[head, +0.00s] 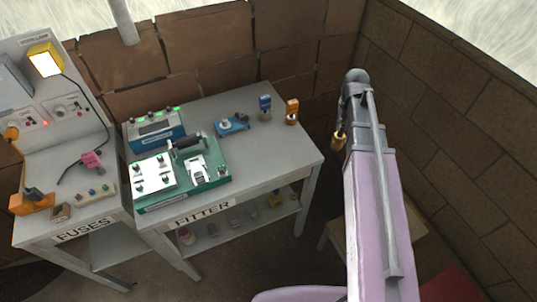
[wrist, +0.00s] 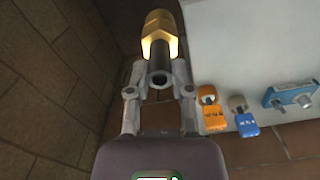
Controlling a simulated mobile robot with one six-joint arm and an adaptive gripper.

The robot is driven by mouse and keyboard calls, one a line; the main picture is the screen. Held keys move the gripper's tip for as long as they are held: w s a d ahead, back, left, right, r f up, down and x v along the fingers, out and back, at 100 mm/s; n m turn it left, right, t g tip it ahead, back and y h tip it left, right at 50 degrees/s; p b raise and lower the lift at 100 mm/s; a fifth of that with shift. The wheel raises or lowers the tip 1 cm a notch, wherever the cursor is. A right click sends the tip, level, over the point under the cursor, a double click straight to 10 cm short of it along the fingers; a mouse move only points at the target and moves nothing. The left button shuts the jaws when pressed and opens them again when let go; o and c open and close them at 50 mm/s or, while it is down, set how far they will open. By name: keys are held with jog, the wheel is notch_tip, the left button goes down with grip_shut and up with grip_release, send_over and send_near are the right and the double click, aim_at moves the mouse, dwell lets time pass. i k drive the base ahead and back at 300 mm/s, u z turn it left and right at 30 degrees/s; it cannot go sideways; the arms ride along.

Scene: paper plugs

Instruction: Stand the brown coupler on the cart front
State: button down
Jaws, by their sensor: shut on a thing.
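My gripper (head: 341,131) hangs at the end of my raised arm, right of the FITTER table and above the floor. It is shut on a golden-brown part with a dark tube, which I take for the brown coupler (head: 339,143). In the wrist view the coupler (wrist: 160,35) sits between the two fingers, its dark tube end towards the camera and its golden end away. A low tan top (head: 405,232) shows partly behind my arm; it may be the cart, but most of it is hidden and I cannot tell its front.
The FITTER table (head: 255,163) holds an orange lock-like item (head: 291,112), a blue one (head: 265,107), a blue fixture (head: 232,124) and a green board (head: 215,175). The FUSES bench (head: 75,225) is at left. Brick walls close the back and right. Air around the gripper is clear.

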aim_at(266, 154)
jog(key=z, duration=0.1)
jog(key=k, duration=1.55)
jog(key=u, duration=0.4)
jog(key=i, duration=1)
jog(key=u, duration=0.1)
